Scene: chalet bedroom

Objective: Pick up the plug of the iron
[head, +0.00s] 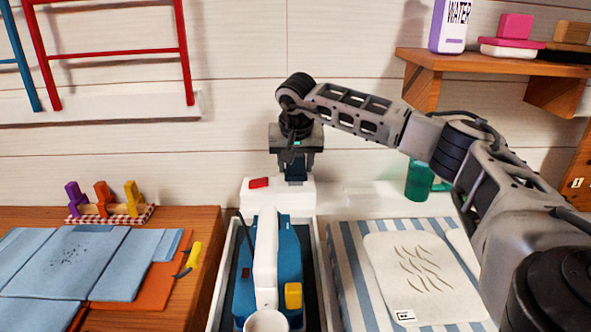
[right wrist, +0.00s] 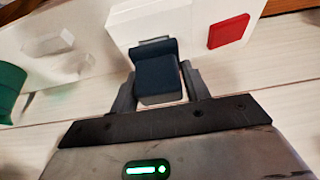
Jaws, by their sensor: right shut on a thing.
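My right gripper (head: 296,178) points down at the back wall, just over a white block (head: 278,200) with a red button (head: 259,183). In the right wrist view its two fingers (right wrist: 160,90) are shut on a dark blue plug (right wrist: 158,78). The plug's far end is at the white block (right wrist: 125,23); I cannot tell whether it is in the block or just in front of it. The iron, blue and white (head: 265,255), lies in a tray below the block, with a dark cord at its left. My left gripper is not in view.
A striped ironing surface (head: 350,270) with a pale cloth (head: 420,275) is at right. A green cup (head: 418,182) stands near the wall behind my right arm. A wooden table (head: 205,222) with folded blue cloths (head: 130,262) is at left. A wooden shelf (head: 430,62) hangs upper right.

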